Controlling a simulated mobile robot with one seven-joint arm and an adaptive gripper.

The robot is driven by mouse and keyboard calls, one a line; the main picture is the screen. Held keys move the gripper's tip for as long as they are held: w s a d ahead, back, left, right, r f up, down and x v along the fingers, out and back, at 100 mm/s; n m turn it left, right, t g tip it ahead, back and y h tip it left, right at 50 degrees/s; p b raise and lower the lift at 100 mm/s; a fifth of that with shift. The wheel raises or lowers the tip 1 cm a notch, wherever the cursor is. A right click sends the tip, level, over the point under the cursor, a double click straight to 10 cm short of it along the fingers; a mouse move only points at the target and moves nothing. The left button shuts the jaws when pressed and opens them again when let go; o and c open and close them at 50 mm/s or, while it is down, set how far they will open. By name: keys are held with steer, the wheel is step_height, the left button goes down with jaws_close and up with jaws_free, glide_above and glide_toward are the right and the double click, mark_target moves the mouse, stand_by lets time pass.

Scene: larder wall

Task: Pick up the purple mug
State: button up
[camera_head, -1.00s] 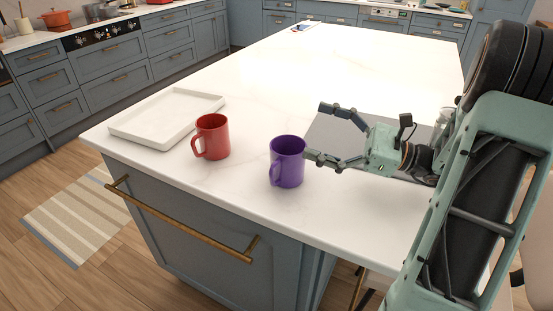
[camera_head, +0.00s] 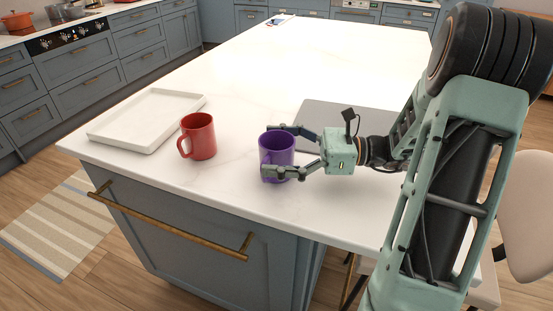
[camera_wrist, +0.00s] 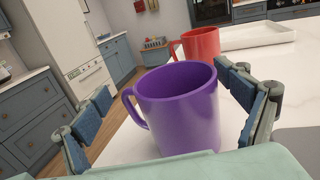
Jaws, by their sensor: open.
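The purple mug (camera_head: 277,152) stands upright on the white island top near its front edge. My gripper (camera_head: 272,150) is open, with one finger on the far side of the mug and one on the near side. In the wrist view the purple mug (camera_wrist: 182,112) sits between the open fingers, its handle pointing left toward one finger. A gap shows between the mug and the left finger; the right finger is close to the mug, and I cannot tell whether it touches.
A red mug (camera_head: 199,137) stands left of the purple mug, with clear counter between them. A white tray (camera_head: 146,121) lies farther left. A grey flat panel (camera_head: 340,115) lies behind my gripper. The counter (camera_head: 330,60) beyond is mostly clear.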

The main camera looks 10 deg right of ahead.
steer(key=x, duration=0.4)
steer(key=shift+a, duration=0.2)
steer(key=shift+d, duration=0.1)
steer(key=c, duration=1.7)
steer(key=shift+w, duration=0.1)
steer(key=shift+c, duration=0.2)
